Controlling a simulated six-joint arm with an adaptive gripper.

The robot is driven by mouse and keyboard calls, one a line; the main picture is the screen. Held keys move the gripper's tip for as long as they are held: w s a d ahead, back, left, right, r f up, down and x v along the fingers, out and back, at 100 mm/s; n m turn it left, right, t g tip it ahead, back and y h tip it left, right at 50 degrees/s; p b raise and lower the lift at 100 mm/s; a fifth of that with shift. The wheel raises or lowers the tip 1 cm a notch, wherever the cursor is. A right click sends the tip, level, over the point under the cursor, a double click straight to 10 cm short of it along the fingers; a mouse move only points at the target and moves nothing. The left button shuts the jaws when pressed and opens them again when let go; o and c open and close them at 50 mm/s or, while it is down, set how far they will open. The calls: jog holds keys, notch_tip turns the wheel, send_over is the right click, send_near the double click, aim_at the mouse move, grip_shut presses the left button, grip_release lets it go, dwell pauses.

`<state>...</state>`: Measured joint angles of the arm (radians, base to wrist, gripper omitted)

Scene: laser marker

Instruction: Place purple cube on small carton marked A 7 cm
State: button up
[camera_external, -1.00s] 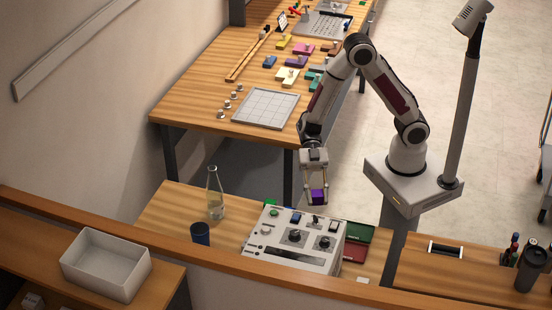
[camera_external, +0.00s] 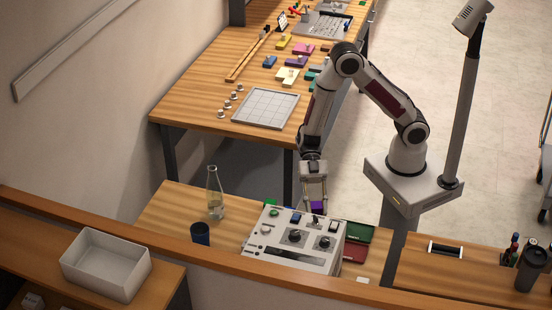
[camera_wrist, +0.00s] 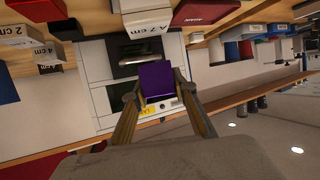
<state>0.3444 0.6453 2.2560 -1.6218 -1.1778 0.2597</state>
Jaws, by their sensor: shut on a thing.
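The purple cube (camera_external: 317,206) is held between the fingertips of my gripper (camera_external: 316,200), just behind the grey control box. In the wrist view my gripper (camera_wrist: 160,98) is shut on the purple cube (camera_wrist: 157,78). The white carton marked A 7 cm (camera_wrist: 147,22) stands near the top of the wrist view, apart from the cube. In the external view I cannot make this carton out.
A grey box with knobs (camera_external: 290,240) stands close in front of the cube. A glass bottle (camera_external: 215,195) and a dark blue cup (camera_external: 200,233) are to its left. Green and red boxes (camera_external: 356,232) lie at its right. Other marked cartons (camera_wrist: 40,50) show in the wrist view.

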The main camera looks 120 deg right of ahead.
aim_at(315, 213)
jog(key=shift+f, duration=2.05)
jog(key=shift+f, duration=0.15)
jog(key=o, duration=1.2)
jog(key=shift+v, duration=6.05)
